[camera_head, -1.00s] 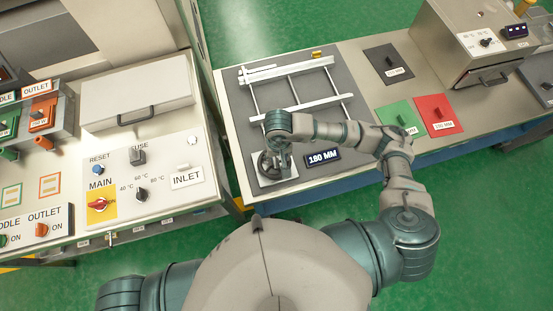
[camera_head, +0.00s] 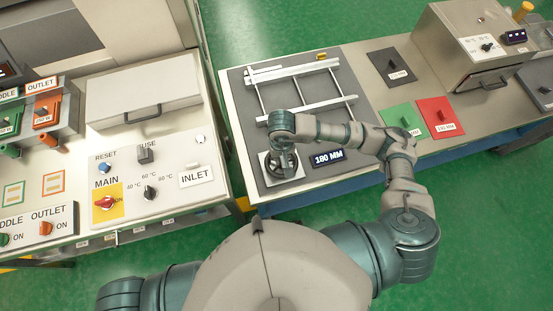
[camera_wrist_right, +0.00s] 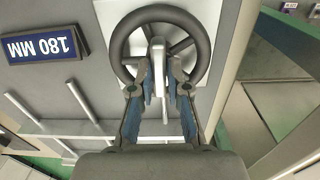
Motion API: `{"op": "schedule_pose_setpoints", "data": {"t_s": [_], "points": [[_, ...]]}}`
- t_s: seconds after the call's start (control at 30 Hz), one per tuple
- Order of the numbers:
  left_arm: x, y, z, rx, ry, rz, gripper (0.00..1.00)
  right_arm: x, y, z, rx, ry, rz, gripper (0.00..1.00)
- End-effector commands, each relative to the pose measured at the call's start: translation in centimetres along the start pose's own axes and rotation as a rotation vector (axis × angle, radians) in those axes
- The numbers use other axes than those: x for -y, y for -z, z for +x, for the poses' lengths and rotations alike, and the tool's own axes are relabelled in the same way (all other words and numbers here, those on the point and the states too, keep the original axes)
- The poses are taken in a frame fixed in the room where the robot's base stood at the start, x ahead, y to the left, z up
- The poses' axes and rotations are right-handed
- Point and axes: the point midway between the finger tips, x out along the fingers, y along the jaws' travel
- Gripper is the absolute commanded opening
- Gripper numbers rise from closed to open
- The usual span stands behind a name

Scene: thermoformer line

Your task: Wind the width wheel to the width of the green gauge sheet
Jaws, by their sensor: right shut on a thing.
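The dark width wheel (camera_head: 271,163) sits on a light plate at the front left of the grey width fixture, and shows large in the right wrist view (camera_wrist_right: 203,48). My right gripper (camera_wrist_right: 160,72) is shut on the wheel's pale upright grip, with its fingers on either side. In the head view my right wrist partly hides the wheel. The display (camera_head: 328,158) beside it reads 180 MM. The green gauge sheet (camera_head: 396,112) lies flat to the right of the fixture; its label is partly hidden by my right arm. My left gripper is out of view.
White rails (camera_head: 306,107) lie across the grey fixture. A red sheet (camera_head: 436,109) and a dark sheet (camera_head: 385,60) lie near the green one. A control panel with an INLET label (camera_head: 197,177) stands left, across a narrow gap. A metal box (camera_head: 465,40) stands at back right.

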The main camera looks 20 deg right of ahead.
Motion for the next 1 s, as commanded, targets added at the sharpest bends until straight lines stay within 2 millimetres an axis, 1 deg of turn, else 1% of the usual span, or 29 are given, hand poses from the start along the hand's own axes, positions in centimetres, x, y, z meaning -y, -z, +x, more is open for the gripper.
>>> {"op": "schedule_pose_setpoints", "data": {"t_s": [0.03, 0.17, 0.47, 0.57, 1.0], "points": [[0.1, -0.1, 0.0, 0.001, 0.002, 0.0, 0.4, 0.4, -0.1, 0.1, 0.001, 0.014, -0.006, 0.0], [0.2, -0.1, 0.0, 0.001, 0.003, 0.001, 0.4, 0.5, -0.2, 0.1, 0.001, 0.019, -0.008, 0.0], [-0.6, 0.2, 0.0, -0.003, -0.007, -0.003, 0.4, 0.4, -0.2, 0.0, 0.001, 0.011, -0.005, 0.0], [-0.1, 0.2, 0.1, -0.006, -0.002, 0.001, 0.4, 0.4, -0.1, 0.1, 0.001, 0.012, -0.009, 0.0], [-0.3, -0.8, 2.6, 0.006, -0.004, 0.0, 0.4, 0.5, -0.1, 0.3, -0.001, 0.013, -0.149, 0.0]]}}
